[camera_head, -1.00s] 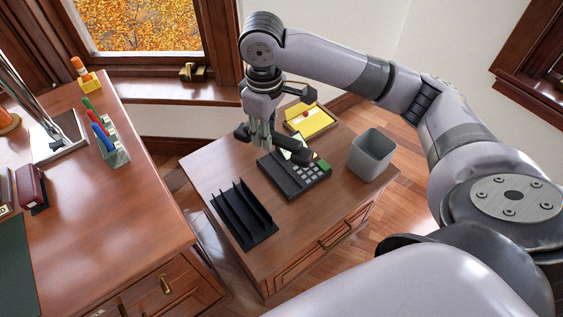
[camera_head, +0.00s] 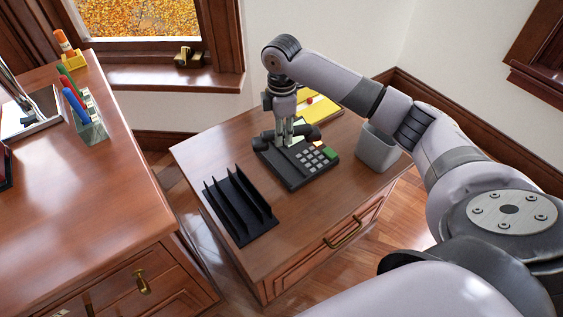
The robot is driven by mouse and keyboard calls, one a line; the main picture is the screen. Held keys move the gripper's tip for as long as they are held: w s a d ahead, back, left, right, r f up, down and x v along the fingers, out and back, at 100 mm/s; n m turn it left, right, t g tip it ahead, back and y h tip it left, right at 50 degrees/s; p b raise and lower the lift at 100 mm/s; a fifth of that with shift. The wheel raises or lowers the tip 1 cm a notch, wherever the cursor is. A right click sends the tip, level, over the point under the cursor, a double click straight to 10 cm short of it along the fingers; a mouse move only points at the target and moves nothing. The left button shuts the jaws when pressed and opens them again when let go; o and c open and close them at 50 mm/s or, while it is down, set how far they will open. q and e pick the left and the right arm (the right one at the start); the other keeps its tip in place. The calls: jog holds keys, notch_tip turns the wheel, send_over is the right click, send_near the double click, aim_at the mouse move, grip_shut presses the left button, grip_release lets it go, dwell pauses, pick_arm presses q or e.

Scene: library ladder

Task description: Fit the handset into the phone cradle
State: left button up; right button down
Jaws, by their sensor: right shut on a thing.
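The phone (camera_head: 291,172) is a dark desk set with light keys and a green patch, on the small wooden cabinet. The black handset (camera_head: 313,132) lies crosswise at the far end of the phone, over its cradle area. My right gripper (camera_head: 287,139) comes down from above and is shut on the middle of the handset. The cradle is mostly hidden by the handset and fingers. I cannot tell whether the handset touches the cradle or hovers just above it. My left gripper is not in view.
A black slotted rack (camera_head: 240,207) stands left of the phone on the cabinet top (camera_head: 300,224). A grey bin (camera_head: 377,150) is to the right, and a yellow tray (camera_head: 322,112) is behind. A larger desk (camera_head: 80,215) with a pen holder (camera_head: 91,128) fills the left.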

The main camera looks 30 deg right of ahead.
notch_tip(320, 180, down, 7)
jog(key=shift+f+b, duration=0.1)
jog(key=shift+b, duration=0.55)
jog(key=shift+f+b, duration=0.5)
jog(key=shift+f, duration=1.5)
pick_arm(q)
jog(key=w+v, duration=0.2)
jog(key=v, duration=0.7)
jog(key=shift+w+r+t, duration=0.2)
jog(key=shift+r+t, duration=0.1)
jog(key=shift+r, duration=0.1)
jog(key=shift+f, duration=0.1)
pick_arm(e)
jog(key=c, duration=1.8)
grip_release()
jog(key=shift+f, duration=0.1)
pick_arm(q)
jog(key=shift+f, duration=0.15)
pick_arm(e)
jog(key=o, duration=0.5)
jog(key=shift+c, duration=0.2)
